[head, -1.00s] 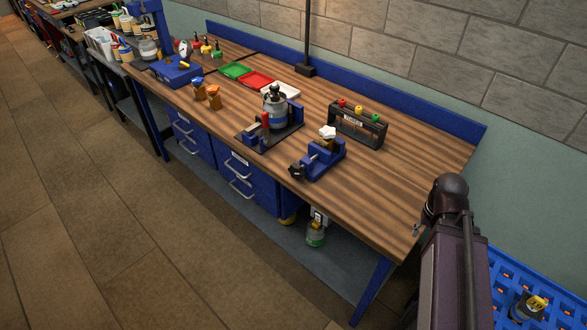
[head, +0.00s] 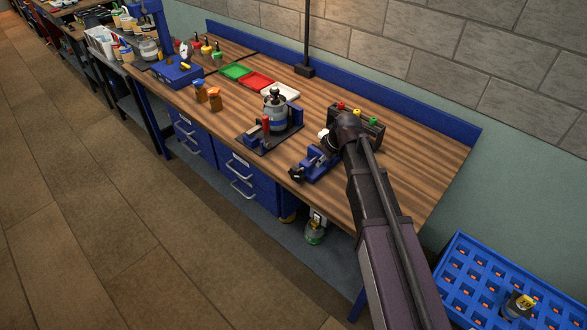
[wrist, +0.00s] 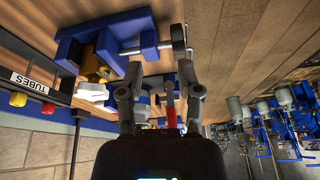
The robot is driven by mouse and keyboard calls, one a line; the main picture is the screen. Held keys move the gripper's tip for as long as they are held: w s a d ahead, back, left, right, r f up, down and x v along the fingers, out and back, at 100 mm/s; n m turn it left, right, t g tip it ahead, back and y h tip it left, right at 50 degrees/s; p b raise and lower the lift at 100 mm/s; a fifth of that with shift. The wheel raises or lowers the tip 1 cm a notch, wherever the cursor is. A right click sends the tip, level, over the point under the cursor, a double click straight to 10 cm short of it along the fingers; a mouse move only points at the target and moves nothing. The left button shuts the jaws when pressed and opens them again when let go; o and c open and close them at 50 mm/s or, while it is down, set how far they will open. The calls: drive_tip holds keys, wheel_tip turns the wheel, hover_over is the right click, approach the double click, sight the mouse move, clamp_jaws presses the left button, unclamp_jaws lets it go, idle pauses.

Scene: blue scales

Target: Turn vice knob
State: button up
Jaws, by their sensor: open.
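The blue vice (head: 318,165) is clamped near the front edge of the workbench in the head view, its dark round knob (head: 296,174) facing the front left. In the wrist view the vice's blue body (wrist: 75,45) is at upper left, and the knob (wrist: 179,38) at upper middle on a grey screw. A white star-shaped piece (wrist: 92,92) sits beside the vice body. My gripper (wrist: 158,84) is open and empty, with the knob ahead of its fingers and apart from them. In the head view my arm hides the gripper.
A "TUBES" rack (head: 372,128) stands behind the vice. A black-based fixture with a grey container (head: 275,110) stands to its left. Coloured trays (head: 256,80) lie farther back. A blue crate (head: 470,270) is at lower right. The bench's right end is clear.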

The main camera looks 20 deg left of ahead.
drive_tip(key=n, duration=0.2)
approach(297, 169)
drive_tip(key=r, duration=0.1)
drive_tip(key=shift+s+d+r+y, duration=0.15)
drive_tip(key=shift+d+y, duration=0.25)
drive_tip(key=shift+d, duration=0.1)
drive_tip(key=b+x, duration=1.2)
drive_tip(key=x, duration=0.1)
drive_tip(key=shift+a+f, duration=0.1)
drive_tip(key=shift+f, duration=0.25)
clamp_jaws()
